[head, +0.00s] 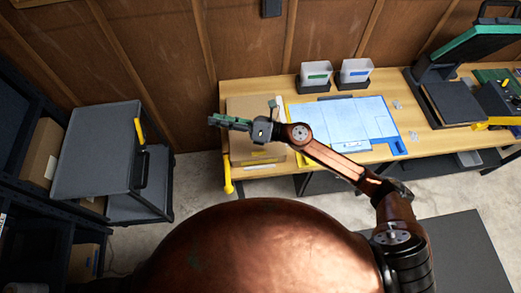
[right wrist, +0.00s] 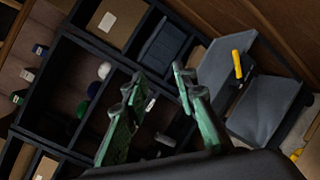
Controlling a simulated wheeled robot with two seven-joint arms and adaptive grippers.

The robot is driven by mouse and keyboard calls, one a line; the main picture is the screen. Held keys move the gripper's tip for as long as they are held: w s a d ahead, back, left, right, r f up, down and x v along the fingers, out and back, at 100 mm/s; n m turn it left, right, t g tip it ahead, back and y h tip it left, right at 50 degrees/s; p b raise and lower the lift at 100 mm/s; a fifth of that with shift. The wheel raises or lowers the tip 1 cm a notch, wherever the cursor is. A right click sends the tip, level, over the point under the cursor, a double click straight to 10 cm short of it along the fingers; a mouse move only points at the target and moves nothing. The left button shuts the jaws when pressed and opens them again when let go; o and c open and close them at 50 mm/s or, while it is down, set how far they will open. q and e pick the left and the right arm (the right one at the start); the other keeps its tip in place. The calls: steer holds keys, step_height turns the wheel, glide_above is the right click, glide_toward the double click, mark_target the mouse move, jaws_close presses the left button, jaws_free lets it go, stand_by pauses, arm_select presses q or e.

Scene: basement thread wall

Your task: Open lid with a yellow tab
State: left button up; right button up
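A grey flat-topped unit (head: 95,150) stands on the floor at the left of the head view, with a yellow tab (head: 139,131) at its right edge. In the right wrist view the grey unit (right wrist: 222,75) is at upper right, with the yellow tab (right wrist: 237,64) upright. I cannot tell whether its top panel is a lid. My right gripper (head: 212,121) reaches left over the workbench's left end, apart from the unit. In the right wrist view its green fingers (right wrist: 152,108) are spread with nothing between them. My left gripper is not in view.
The workbench (head: 300,87) holds a blue-white mat (head: 345,118), two bins (head: 316,73) (head: 355,70) and a black device with a raised green-edged top (head: 470,45). A yellow part (head: 228,178) hangs at its left corner. Dark shelving (right wrist: 70,80) stands at far left. Floor shows between unit and bench.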

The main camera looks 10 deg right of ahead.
step_height(320, 180, down, 5)
steer(key=s+n+g+h, duration=0.2)
steer(key=n+g, duration=0.2)
steer(key=n, duration=0.1)
steer(key=n+g+h, duration=0.2)
steer(key=n+h, duration=0.5)
steer(key=h, duration=0.3)
glide_toward(259, 152)
steer(key=p+x, duration=0.1)
steer(key=x, duration=0.6)
steer(key=shift+a+f, duration=0.3)
steer(key=shift+f, duration=0.35)
steer(key=shift+c, duration=0.4)
jaws_close()
